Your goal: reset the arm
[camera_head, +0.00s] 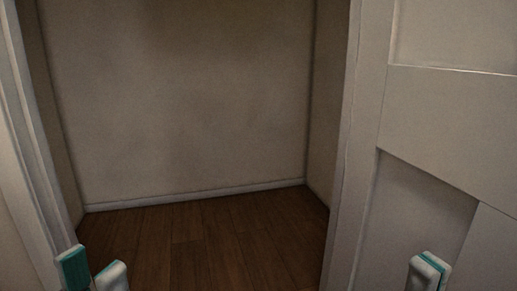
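My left gripper (92,271) shows at the bottom left of the head view. Its two white fingertips with teal pads stand apart with a gap between them, and I see nothing held there. My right gripper (429,271) shows at the bottom right, in front of the panelled door. Only white tip parts with a teal strip show, close together, so I cannot tell whether it is open or shut. The rest of both arms is out of the picture.
A narrow recess with a bare back wall (185,100) and a brown wooden floor (205,245) lies ahead. A white frame (28,140) edges its left side. A white panelled door (450,120) stands at the right. The visible recess floor is clear.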

